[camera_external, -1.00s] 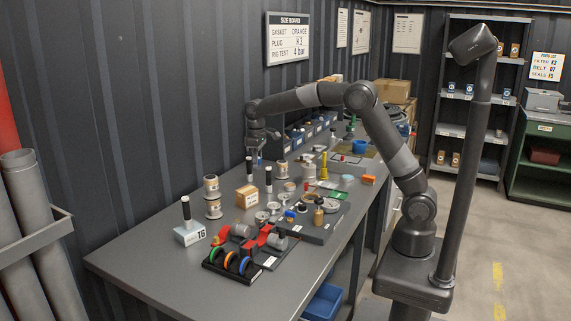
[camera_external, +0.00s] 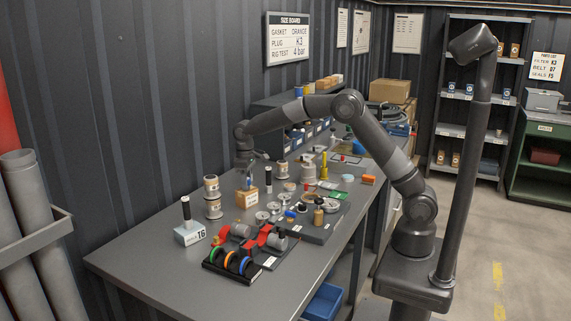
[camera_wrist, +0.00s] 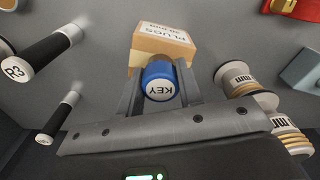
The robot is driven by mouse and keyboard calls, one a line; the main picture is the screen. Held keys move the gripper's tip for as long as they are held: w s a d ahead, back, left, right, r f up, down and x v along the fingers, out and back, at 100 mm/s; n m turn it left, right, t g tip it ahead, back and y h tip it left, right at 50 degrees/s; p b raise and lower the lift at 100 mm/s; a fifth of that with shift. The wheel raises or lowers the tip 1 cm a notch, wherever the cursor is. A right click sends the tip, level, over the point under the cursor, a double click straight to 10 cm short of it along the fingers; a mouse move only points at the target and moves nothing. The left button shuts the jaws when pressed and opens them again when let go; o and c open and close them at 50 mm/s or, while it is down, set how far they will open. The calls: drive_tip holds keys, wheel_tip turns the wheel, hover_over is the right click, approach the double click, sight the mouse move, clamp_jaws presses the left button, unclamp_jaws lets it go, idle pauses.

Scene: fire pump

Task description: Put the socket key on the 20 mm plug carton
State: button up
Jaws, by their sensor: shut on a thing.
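The plug carton (camera_wrist: 163,42), a tan box with a white PLUGS label, lies just beyond the key in that view. In the external view the carton (camera_external: 247,198) stands on the grey bench, with my gripper (camera_external: 246,178) low above it. Whether the key touches the carton I cannot tell. The size on the label is hard to read.
Stacked spools (camera_external: 212,195) stand just left of the carton. A black-handled gauge (camera_external: 268,180) stands close on its right. Metal discs (camera_external: 263,216) lie in front. Another handled gauge on a block (camera_external: 188,222) is farther left. Bare bench (camera_external: 140,262) lies at the front left.

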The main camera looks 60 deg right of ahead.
drive_tip(key=shift+f, duration=0.15)
drive_tip(key=o, duration=1)
